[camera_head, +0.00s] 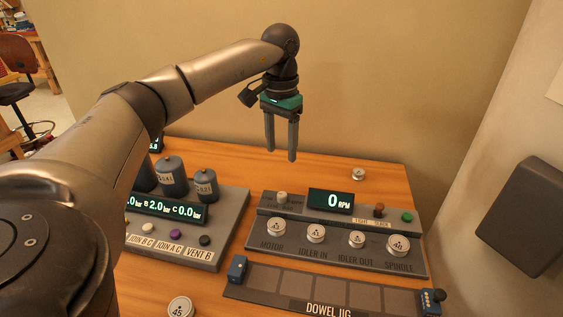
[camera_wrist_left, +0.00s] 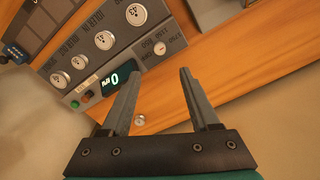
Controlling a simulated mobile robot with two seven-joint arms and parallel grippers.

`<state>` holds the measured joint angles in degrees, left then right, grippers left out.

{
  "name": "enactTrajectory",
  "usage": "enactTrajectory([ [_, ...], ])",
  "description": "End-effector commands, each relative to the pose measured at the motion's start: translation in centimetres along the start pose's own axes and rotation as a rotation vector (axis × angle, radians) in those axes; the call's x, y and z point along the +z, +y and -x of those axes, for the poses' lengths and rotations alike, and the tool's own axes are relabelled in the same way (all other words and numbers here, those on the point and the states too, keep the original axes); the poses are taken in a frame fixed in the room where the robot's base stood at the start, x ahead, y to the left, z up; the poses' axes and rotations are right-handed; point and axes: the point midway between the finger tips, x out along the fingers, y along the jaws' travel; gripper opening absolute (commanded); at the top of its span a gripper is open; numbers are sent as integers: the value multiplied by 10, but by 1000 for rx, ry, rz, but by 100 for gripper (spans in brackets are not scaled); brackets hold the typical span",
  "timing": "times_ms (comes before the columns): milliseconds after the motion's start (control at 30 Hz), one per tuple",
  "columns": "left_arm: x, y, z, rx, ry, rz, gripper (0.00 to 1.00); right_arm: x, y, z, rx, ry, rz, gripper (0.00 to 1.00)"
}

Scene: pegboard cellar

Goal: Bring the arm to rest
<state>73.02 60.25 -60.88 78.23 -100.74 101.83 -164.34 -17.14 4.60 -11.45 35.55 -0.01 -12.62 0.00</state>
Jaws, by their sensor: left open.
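My left arm reaches in from the left in the head view. Its left gripper (camera_head: 281,155) hangs with its fingers pointing down, above the back of the wooden table (camera_head: 385,178). The two fingers are apart, with nothing between them. In the left wrist view the gripper (camera_wrist_left: 160,85) also shows open and empty, with the panel of dials beyond its fingers. My right gripper is in neither view.
The dial panel (camera_head: 345,262) has several round dials and a display (camera_head: 331,201) reading 0 RPM. A canister panel (camera_head: 228,232) stands left of it. The dowel jig (camera_head: 270,290) lies in front. A loose round weight (camera_head: 358,174) sits at the back; another (camera_head: 181,307) is in front.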

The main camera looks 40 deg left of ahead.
Motion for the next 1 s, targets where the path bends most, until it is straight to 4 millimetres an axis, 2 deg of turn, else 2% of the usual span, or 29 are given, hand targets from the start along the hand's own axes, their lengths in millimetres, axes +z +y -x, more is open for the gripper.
enactTrajectory([
  [100,0,0,13,1,1,0,62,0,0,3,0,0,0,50],
  [200,0,0,18,1,0,0,62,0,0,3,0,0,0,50],
  [800,0,0,19,1,-1,0,62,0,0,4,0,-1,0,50],
  [867,0,0,22,1,-1,0,62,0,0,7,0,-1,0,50],
  [1000,0,1,42,1,0,0,62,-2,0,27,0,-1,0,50],
])
